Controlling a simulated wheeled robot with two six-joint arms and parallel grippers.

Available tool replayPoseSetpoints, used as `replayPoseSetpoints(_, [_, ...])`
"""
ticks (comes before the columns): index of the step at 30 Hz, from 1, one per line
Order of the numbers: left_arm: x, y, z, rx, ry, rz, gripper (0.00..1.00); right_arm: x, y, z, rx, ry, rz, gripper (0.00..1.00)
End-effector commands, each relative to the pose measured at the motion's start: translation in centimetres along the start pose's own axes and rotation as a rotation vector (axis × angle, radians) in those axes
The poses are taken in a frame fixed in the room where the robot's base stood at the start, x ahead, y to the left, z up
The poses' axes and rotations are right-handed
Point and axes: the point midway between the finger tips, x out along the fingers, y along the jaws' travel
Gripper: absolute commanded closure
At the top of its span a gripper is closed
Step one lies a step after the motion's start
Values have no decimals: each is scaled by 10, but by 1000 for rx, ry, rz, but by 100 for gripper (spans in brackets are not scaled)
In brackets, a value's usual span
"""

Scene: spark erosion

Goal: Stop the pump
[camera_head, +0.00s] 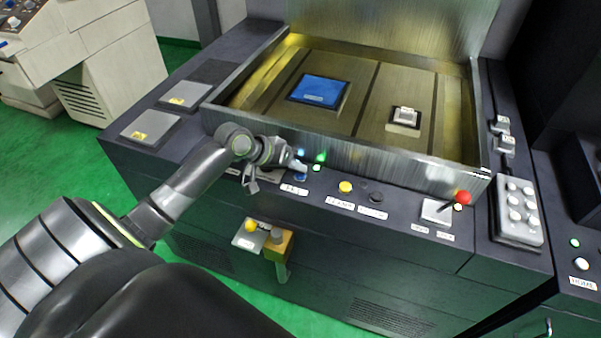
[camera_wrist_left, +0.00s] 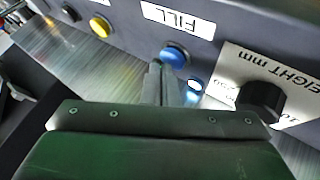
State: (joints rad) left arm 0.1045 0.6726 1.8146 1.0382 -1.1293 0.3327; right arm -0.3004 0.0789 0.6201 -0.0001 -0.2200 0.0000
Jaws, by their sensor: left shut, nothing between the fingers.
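My left gripper (camera_head: 300,166) is shut and empty over the front control panel of the dark machine. In the left wrist view its closed fingertips (camera_wrist_left: 160,66) are right beside a blue button (camera_wrist_left: 177,56) labelled FILL; whether they touch it I cannot tell. The blue button also shows in the head view (camera_head: 301,178), partly behind the gripper. A yellow button (camera_head: 345,187) and a black button (camera_head: 376,198) sit to its right in the head view. No label that I can read says pump. My right gripper is out of view.
A lit blue lamp (camera_wrist_left: 194,87) and a black height knob (camera_wrist_left: 260,100) are close to the fingers. The tank's metal front wall (camera_head: 350,150) rises behind the panel. A red-knobbed lever (camera_head: 462,197) stands farther right. A yellow-knobbed box (camera_head: 250,236) juts from the front.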

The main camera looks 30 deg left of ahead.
Motion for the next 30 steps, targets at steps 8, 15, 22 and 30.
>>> replayPoseSetpoints(8, [3, -2, 2, -1, 0, 0, 100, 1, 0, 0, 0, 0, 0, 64])
replayPoseSetpoints(15, [4, -3, 3, -1, -1, -1, 100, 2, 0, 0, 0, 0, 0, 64])
replayPoseSetpoints(22, [3, -3, 3, -1, -2, -1, 100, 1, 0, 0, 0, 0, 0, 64])
replayPoseSetpoints(30, [-5, 4, -3, -1, -2, -1, 100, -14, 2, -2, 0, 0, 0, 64])
